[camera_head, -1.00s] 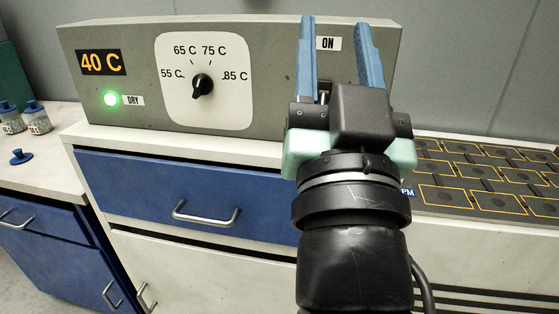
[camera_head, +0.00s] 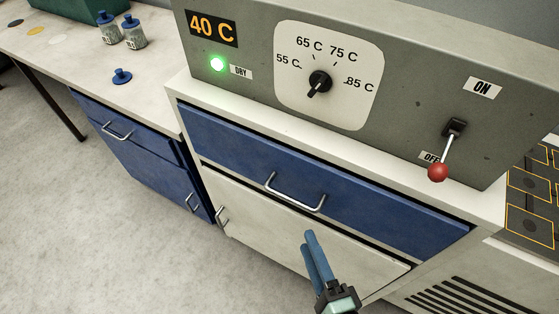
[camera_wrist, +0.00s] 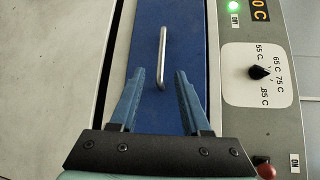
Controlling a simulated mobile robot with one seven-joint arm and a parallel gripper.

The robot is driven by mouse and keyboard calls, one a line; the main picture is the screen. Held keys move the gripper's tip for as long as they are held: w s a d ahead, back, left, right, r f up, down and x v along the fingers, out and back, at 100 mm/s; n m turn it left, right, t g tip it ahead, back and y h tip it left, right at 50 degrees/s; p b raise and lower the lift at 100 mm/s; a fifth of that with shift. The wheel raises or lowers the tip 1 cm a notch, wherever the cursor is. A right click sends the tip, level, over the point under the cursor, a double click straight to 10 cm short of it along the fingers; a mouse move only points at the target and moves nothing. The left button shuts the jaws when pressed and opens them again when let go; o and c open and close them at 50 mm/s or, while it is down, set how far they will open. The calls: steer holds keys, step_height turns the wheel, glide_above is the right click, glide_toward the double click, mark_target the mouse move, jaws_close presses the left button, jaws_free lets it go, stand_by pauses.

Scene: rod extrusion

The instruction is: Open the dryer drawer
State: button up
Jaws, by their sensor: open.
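The dryer drawer (camera_head: 393,218) is a wide blue front below the grey control panel, and it looks shut. Its silver bar handle (camera_head: 295,200) sits near the middle of the drawer front. My gripper (camera_head: 312,240) has blue fingers and is in front of the white panel, below and slightly right of the handle in the head view. In the wrist view, my gripper (camera_wrist: 165,78) is open and empty. There the handle (camera_wrist: 162,58) runs lengthwise, ahead of and between the fingertips, with no visible contact.
The control panel (camera_head: 410,85) shows 40 C, a lit green DRY light (camera_head: 218,64), a dial (camera_head: 320,82) and a red-knobbed lever (camera_head: 438,172) by the OFF label. A white door (camera_head: 270,225) lies below. Two bottles (camera_head: 121,32) stand on the left counter. Open floor lies left.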

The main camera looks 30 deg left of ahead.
mark_target(290, 198)
steer(key=x, duration=1.2)
steer(key=shift+w+r+p, duration=0.15)
steer(key=shift+r+p, duration=0.1)
steer(key=shift+p, duration=0.1)
jaws_close()
stand_by(0.9)
